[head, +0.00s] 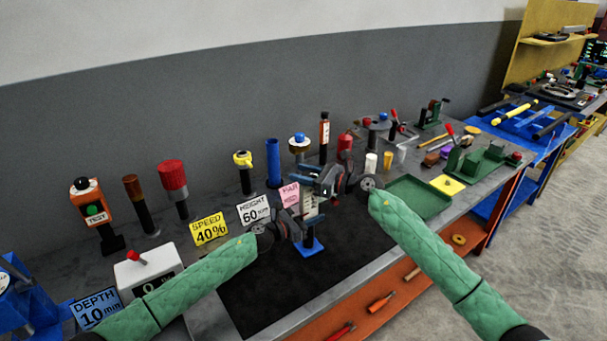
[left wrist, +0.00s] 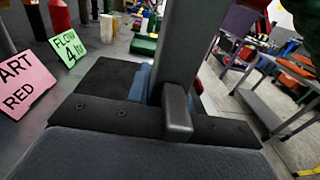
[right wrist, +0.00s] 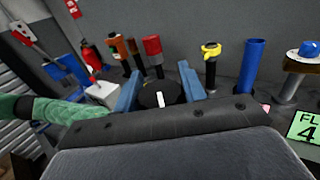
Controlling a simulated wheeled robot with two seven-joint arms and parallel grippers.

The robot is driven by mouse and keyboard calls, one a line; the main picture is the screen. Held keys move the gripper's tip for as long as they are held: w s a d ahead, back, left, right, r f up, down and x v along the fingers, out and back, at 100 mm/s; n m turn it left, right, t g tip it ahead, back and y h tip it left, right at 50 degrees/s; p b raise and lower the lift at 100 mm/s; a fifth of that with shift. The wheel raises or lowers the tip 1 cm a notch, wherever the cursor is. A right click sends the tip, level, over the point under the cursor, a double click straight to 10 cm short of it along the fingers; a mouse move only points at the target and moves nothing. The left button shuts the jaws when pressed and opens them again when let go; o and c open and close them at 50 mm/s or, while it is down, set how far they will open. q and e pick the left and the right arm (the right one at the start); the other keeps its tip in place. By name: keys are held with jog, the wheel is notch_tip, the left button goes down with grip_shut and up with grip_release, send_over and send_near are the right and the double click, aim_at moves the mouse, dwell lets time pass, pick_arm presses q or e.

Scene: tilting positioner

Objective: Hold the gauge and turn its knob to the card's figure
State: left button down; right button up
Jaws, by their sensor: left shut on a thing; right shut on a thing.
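The gauge is an upright stand with a pale scale strip (head: 309,204) and a blue base (head: 312,246) on a dark mat. Its grey column (left wrist: 185,45) rises close in front of the left wrist camera. My left gripper (head: 290,227) is shut on the column, low above the base. My right gripper (head: 325,180) is at the top of the gauge, shut on its knob. In the right wrist view the round black knob (right wrist: 158,94) with a white mark sits between the blue fingers. A white card (head: 253,210) reads HEIGHT 60 mm. The scale reading is too small to tell.
Other cards stand near: yellow SPEED 40% (head: 210,231), pink PART RED (head: 289,195), blue DEPTH 10 mm (head: 96,308), green FLOW 4 bar (left wrist: 68,46). Several knobbed posts stand behind, including a blue cylinder (head: 273,162). A green tray (head: 432,208) lies right. The front mat (head: 265,293) is clear.

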jog(key=shift+n+g+y, duration=0.3)
jog(key=shift+n+g, duration=0.1)
jog(key=shift+g, duration=0.2)
jog(key=n+g, duration=0.3)
jog(key=g, duration=0.1)
jog(key=shift+s+g+y, duration=0.15)
jog(key=shift+g+y, duration=0.15)
jog(key=shift+y, duration=0.1)
jog(key=n+g, duration=0.1)
jog(key=g, duration=0.1)
jog(key=n+g, duration=0.2)
jog(key=g, duration=0.1)
jog(key=shift+s+n+g+h, duration=0.3)
jog(key=shift+n, duration=0.1)
jog(key=n+g+h, duration=0.1)
jog(key=g, duration=0.1)
jog(key=n+g+h, duration=0.1)
jog(key=n+g, duration=0.1)
jog(key=n+g+h, duration=0.1)
jog(key=g, duration=0.1)
jog(key=shift+s+d, duration=0.1)
jog(key=shift+s, duration=0.25)
jog(key=shift+s+d+n+g+h, duration=0.1)
jog(key=shift+s+n+g+h, duration=0.05)
jog(key=shift+n+g+h, duration=0.8)
jog(key=shift+s+d+n+g+h, duration=0.1)
jog(key=shift+s+n+g+h, duration=0.05)
jog(key=shift+n+g+h, duration=0.75)
jog(key=shift+g, duration=0.25)
jog(key=o, duration=1)
